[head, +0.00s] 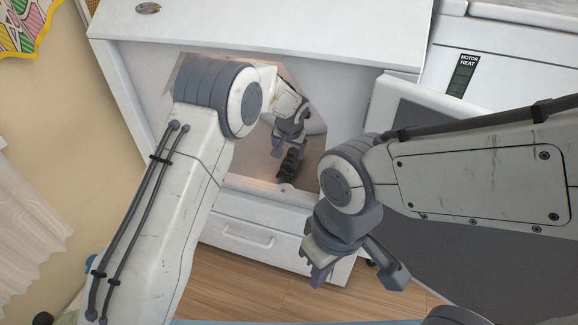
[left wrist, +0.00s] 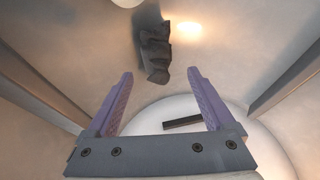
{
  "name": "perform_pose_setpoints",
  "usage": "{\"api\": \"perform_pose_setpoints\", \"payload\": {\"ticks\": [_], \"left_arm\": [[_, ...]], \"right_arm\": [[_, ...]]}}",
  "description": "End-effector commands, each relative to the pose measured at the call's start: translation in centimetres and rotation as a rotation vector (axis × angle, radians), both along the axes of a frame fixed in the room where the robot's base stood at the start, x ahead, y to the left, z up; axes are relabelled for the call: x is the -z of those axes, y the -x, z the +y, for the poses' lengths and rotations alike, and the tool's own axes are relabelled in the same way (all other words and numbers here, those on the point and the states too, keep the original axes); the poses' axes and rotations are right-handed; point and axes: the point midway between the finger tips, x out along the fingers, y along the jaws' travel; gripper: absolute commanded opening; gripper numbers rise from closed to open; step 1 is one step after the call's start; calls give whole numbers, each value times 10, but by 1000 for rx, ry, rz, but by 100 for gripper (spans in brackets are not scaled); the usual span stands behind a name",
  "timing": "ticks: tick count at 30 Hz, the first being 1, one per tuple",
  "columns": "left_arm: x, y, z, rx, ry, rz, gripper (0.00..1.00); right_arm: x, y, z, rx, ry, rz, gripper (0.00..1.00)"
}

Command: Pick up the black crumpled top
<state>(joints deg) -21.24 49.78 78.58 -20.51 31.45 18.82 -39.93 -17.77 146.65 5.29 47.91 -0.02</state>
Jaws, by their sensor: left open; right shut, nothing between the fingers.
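The black crumpled top (head: 289,165) is a small dark bundle low inside the open white cabinet. In the left wrist view the top (left wrist: 155,50) lies on a pale surface, beyond my fingertips and roughly centred between them. My left gripper (head: 290,142) reaches into the cabinet, just above the top in the head view. My right gripper (head: 320,275) hangs outside, in front of the cabinet's lower part. It is shut and empty.
The white cabinet (head: 260,42) surrounds the opening around my left arm, and its walls are close. A drawer with a handle (head: 248,238) is below. A white unit marked "MOTOR HEAT" (head: 468,60) stands right. Wooden floor (head: 255,285) shows in front; a curtain (head: 30,235) hangs left.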

Motion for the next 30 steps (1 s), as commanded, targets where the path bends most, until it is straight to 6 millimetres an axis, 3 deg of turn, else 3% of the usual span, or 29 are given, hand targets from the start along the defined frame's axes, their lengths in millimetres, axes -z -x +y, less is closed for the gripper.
{"api": "perform_pose_setpoints", "payload": {"ticks": [7,14,22,30], "left_arm": [[38,-17,-2,3,-3,-3,87],[53,-25,-2,4,-1,-4,87],[88,-40,-4,2,-2,-3,87],[96,-46,-3,4,-2,-3,87]], "right_arm": [[19,0,0,0,1,1,0],[27,0,0,0,1,1,0],[56,0,0,0,1,1,0],[60,0,0,0,1,1,0]]}}
